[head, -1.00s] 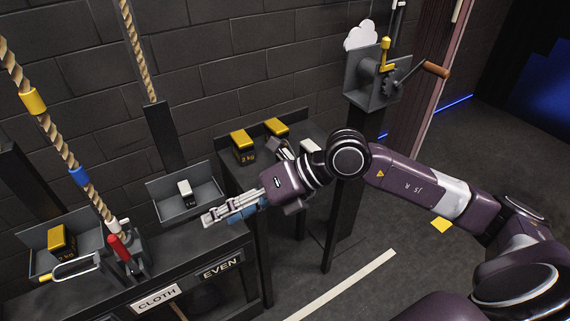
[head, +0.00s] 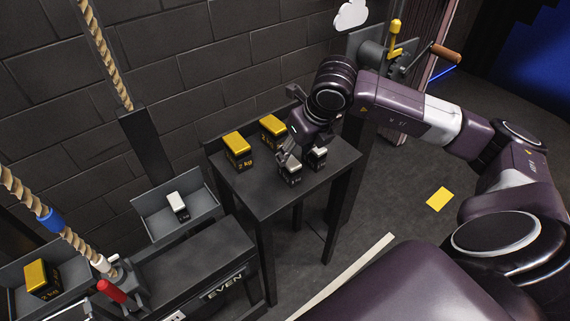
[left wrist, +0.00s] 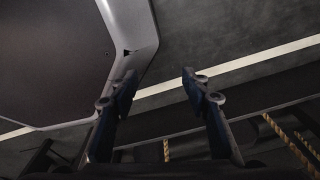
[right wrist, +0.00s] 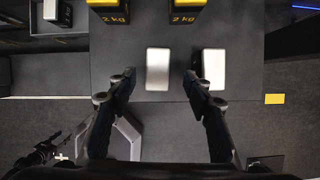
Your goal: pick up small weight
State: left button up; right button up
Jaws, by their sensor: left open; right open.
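Two small dark weights with silver-white tops stand on a dark side table (head: 262,188): a nearer one (head: 291,174) and one to its right (head: 319,156). In the right wrist view they are a left weight (right wrist: 158,70) and a right weight (right wrist: 214,68). My right gripper (head: 290,158) points down over the nearer weight, open and empty. In the right wrist view its fingertips (right wrist: 158,78) lie to either side of the left weight; contact cannot be told. My left gripper (left wrist: 160,80) is open and empty, away from the table.
Two yellow-topped 2 kg weights, left (head: 237,150) and right (head: 273,130), stand at the table's back. A wall tray (head: 150,205) holds another small weight (head: 177,205). A yellow-topped weight (head: 41,279) sits in a lower-left tray. A crank (head: 440,52) stands behind my right arm.

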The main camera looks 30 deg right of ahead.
aim_at(290, 159)
jog(key=p+x, duration=0.1)
jog(key=x, duration=0.2)
jog(key=shift+s+a+f, duration=0.1)
jog(key=shift+a, duration=0.1)
jog(key=shift+p+x, duration=0.3)
jog(key=shift+x, duration=0.9)
jog(key=shift+f, duration=0.2)
jog(key=c, duration=0.4)
grip_shut()
pick_arm(q)
jog(key=shift+s+r, duration=0.4)
jog(key=shift+s, duration=0.25)
jog(key=shift+s+r, duration=0.35)
jog(key=shift+s, duration=0.25)
pick_arm(e)
jog(key=shift+w+r, duration=0.15)
jog(key=shift+w, duration=0.2)
